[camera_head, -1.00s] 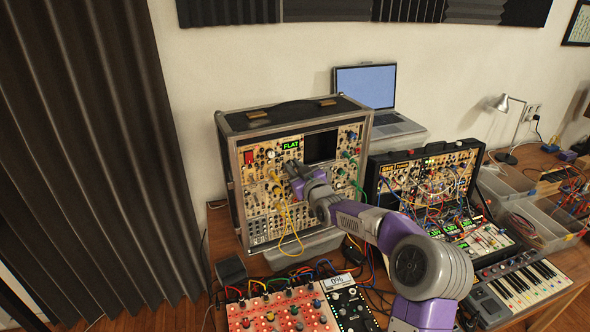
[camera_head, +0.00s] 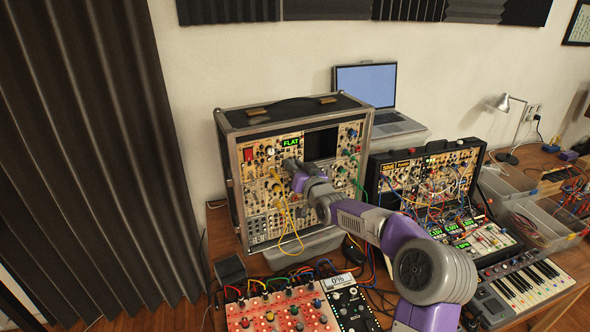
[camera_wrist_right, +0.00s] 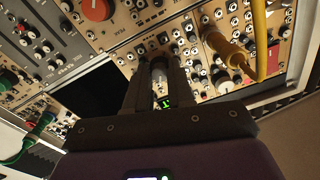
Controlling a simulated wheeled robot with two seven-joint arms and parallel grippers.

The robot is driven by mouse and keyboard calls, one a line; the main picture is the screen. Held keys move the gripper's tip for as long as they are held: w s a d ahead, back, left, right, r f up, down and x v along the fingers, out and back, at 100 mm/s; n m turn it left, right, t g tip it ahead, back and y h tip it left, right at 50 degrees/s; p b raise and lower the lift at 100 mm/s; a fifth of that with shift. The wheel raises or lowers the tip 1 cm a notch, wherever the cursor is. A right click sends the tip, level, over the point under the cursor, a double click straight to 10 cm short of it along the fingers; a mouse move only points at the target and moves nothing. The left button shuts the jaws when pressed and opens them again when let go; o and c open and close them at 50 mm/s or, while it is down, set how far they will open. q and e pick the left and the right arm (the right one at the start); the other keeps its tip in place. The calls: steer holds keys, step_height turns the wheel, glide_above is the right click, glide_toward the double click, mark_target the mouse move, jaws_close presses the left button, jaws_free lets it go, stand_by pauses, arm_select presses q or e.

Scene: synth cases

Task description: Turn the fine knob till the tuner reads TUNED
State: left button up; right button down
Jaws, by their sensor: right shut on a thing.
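The tuner display (camera_head: 291,145) reads FLAT in green letters on the upper part of the tall rack case (camera_head: 228,165) in the head view. My right gripper (camera_head: 291,166) is at the panel just below the display. In the wrist view my right gripper (camera_wrist_right: 159,80) has its two fingers on either side of a small knob, the fine knob (camera_wrist_right: 159,72), and is shut on it. The gripper hides the knob in the head view and partly covers the green display in the wrist view. My left gripper is not in view.
Yellow patch cables (camera_head: 289,222) hang left of my gripper, and green cables (camera_head: 357,184) plug in at the right. A second patched case (camera_head: 428,180) stands to the right, with a laptop (camera_head: 367,88) behind.

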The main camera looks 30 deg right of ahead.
steer(key=m+b, duration=0.2)
steer(key=m, duration=0.4)
steer(key=shift+m, duration=0.3)
stand_by(0.4)
steer(key=c, duration=1)
jaws_free()
steer(key=shift+s+a+f, duration=0.1)
steer(key=shift+s+a, duration=0.05)
steer(key=shift+s, duration=1.8)
steer(key=shift+s+a+f, duration=0.1)
steer(key=shift+s+a, duration=0.05)
steer(key=shift+s, duration=1.75)
